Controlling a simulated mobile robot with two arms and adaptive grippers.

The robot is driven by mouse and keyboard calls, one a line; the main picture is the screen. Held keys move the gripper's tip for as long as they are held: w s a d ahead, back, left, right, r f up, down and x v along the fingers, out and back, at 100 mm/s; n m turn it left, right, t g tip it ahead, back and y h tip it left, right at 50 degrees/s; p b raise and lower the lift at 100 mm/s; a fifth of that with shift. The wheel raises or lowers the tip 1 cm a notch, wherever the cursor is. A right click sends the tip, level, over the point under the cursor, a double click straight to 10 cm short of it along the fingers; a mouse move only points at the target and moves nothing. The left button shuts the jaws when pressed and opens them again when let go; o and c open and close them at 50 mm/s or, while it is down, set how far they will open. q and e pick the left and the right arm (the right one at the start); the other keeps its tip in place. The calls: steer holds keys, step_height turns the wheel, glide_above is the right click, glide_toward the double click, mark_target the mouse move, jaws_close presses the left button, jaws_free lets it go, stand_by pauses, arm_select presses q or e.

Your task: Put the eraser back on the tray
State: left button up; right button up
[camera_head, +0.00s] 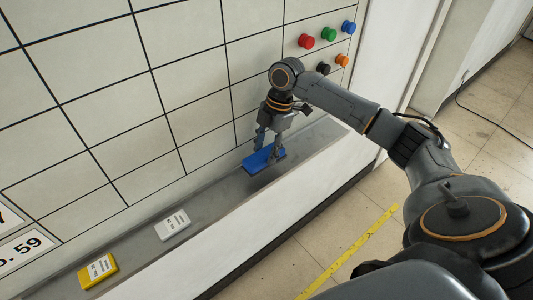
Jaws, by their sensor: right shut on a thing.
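A blue eraser (258,161) is at my right gripper (266,148), over the right part of the long grey tray (215,197) along the foot of the white gridded panel. My right gripper points down and is shut on the eraser. Whether the eraser touches the tray below it I cannot tell exactly. My left gripper is not in view.
A white labelled block (173,225) and a yellow labelled block (98,270) lie on the tray to the left. Coloured buttons (328,35) sit on the panel at upper right. The tray between the white block and the eraser is clear.

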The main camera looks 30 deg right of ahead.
mark_target(269, 149)
steer(key=shift+w+d+f, duration=0.3)
steer(key=shift+w+f, duration=0.1)
steer(key=shift+f, duration=0.15)
step_height(269, 149, down, 3)
steer(key=shift+d+p, duration=0.1)
steer(key=shift+p, duration=0.85)
steer(key=shift+f, duration=0.2)
steer(key=o, duration=0.8)
steer(key=shift+w, duration=0.1)
steer(key=b+v, duration=0.3)
steer(key=v, duration=0.9)
